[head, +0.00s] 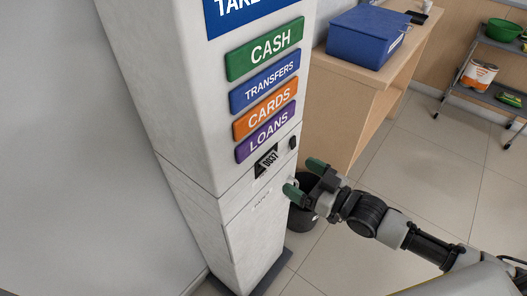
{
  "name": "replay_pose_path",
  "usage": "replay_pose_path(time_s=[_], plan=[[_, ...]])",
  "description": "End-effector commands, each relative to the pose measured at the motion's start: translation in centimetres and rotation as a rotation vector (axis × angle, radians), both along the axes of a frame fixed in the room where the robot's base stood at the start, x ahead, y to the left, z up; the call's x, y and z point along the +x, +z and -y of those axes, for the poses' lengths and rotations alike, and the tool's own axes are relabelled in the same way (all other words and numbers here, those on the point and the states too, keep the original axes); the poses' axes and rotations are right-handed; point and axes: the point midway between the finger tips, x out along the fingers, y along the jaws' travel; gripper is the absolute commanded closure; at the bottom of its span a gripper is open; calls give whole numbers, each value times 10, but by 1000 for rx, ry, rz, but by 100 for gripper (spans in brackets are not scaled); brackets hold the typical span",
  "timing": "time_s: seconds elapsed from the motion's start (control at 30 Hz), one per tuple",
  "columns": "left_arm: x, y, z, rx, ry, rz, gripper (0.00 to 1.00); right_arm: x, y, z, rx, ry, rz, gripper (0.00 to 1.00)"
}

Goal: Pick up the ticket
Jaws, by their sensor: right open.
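The ticket (270,161) is a small white slip printed "D037". It sits in a dark slot on the front of the tall white ticket machine (215,120), below the coloured buttons. My right gripper (305,179) reaches in from the lower right. It is open and empty, with green-padded fingers spread to the right of the ticket and a little lower. The fingers appear apart from the ticket; the exact depth gap is hard to tell. My left gripper is out of view.
Buttons marked cash (264,49), transfers, cards and loans (266,132) lie above the slot. A black bin (303,217) stands behind my gripper. A wooden counter (340,110) holds a blue box (366,37). A shelf cart (490,92) stands at the right. The tiled floor between is clear.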

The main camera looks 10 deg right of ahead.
Motion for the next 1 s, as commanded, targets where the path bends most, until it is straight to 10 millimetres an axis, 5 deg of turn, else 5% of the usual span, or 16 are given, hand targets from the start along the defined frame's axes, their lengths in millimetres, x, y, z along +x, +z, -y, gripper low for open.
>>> replay_pose_path(time_s=[0.63,0.93,1.0], plan=[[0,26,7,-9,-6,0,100,59,-2,-45,-1,-2,1,8],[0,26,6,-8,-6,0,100,63,-5,-49,-2,-2,-1,8],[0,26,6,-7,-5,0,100,63,-5,-49,-2,-2,-1,16]])
